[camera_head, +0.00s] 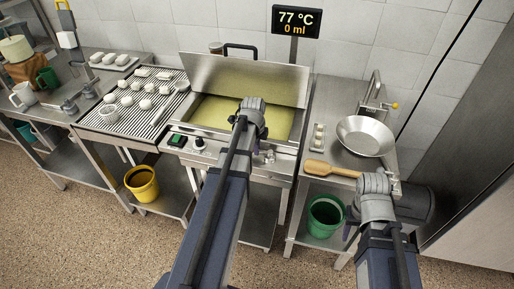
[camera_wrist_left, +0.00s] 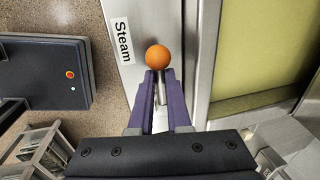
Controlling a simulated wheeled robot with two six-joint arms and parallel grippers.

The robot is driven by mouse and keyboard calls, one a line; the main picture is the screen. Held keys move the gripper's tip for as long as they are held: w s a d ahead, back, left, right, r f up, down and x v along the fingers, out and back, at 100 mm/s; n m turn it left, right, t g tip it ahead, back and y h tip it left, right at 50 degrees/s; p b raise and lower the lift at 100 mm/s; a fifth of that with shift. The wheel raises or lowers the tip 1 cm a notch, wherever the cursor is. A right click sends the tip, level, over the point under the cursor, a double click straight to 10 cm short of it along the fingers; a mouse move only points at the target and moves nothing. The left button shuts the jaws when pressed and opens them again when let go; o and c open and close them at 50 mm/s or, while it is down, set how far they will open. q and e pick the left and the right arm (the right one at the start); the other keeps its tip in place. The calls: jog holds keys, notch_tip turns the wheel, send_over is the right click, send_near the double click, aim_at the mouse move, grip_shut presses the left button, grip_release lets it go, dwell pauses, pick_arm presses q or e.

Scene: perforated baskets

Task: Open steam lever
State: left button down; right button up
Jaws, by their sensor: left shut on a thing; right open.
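The steam lever has an orange ball knob (camera_wrist_left: 159,57) and a short metal stem (camera_wrist_left: 161,92), seen in the left wrist view beside a white label reading "Steam" (camera_wrist_left: 123,40). My left gripper (camera_wrist_left: 160,76) is shut on the lever, its purple fingers either side of the stem just below the knob. In the head view my left arm reaches to the front of the vat (camera_head: 212,128) and hides the lever. My right gripper (camera_head: 351,222) is open and empty, low in front of the right-hand counter, partly hidden by its own wrist.
A display (camera_head: 296,21) reads 77 °C and 0 ml. A wooden paddle (camera_head: 332,169) and metal bowl (camera_head: 366,136) lie on the right counter. A yellow bucket (camera_head: 142,184) and green bucket (camera_head: 325,215) sit below.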

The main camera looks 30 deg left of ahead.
aim_at(265, 169)
pick_arm(q)
jog(key=shift+s, duration=0.1)
dwell(0.4)
jog(key=n, duration=0.1)
jog(key=s+n, duration=0.1)
jog(key=n, duration=0.1)
jog(key=d+n, duration=0.1)
jog(key=shift+s+n+y, duration=0.3)
jog(key=shift+y, duration=0.1)
jog(key=n, duration=0.1)
jog(key=d+n, duration=0.1)
jog(key=n, duration=0.1)
jog(key=s+n+g, duration=0.1)
jog(key=shift+d, duration=0.3)
jog(key=n, duration=0.1)
jog(key=d+n, duration=0.1)
jog(key=n, duration=0.1)
jog(key=d+n+g, duration=0.1)
jog(key=n, duration=0.1)
jog(key=shift+s+y, duration=0.3)
jog(key=shift+y, duration=0.1)
jog(key=shift+w+d+n+g, duration=0.1)
jog(key=shift+d+n, duration=0.2)
jog(key=shift+n, duration=0.4)
jog(key=shift+s+d+n+g, duration=0.1)
jog(key=shift+d+n, duration=0.15)
jog(key=shift+n, duration=0.45)
jog(key=shift+w+d+n+g, duration=0.1)
jog(key=shift+d+n, duration=0.2)
jog(key=shift+n, duration=0.4)
